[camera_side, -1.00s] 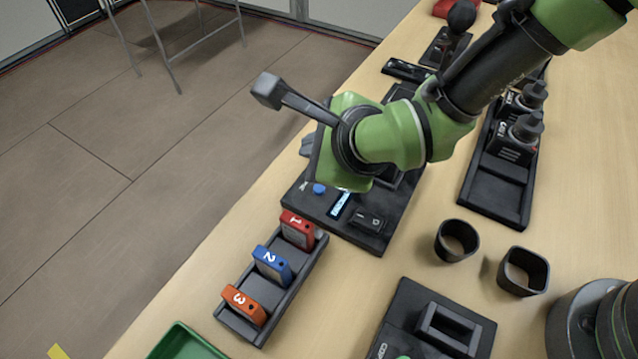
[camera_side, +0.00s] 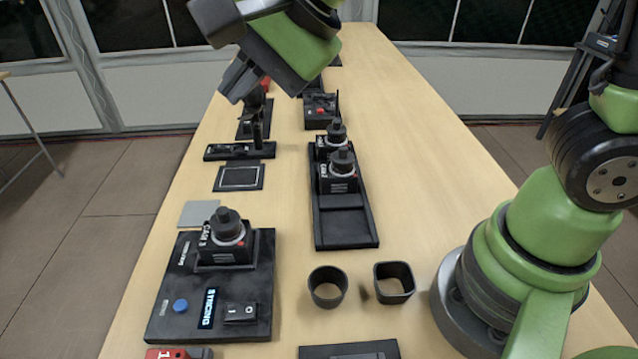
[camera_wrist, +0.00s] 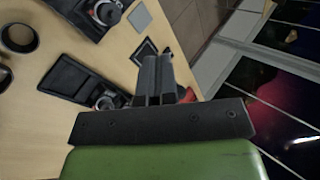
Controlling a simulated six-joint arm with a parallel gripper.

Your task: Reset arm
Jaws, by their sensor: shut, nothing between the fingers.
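My gripper (camera_side: 238,84) hangs high over the far left part of the table in the side view, empty, with its fingers together. In the wrist view the dark fingers (camera_wrist: 153,80) lie side by side, shut. A black camera unit (camera_side: 226,238) stands upright on a dock board (camera_side: 178,318) at the near left. The board has a blue button, a lit display and a black switch. My gripper is well clear of this unit and board.
A long black tray (camera_side: 345,228) holds two similar units (camera_side: 340,172). A round cup (camera_side: 328,288) and a square cup (camera_side: 394,283) stand right of the board. A flat black pad (camera_side: 239,178) lies farther back.

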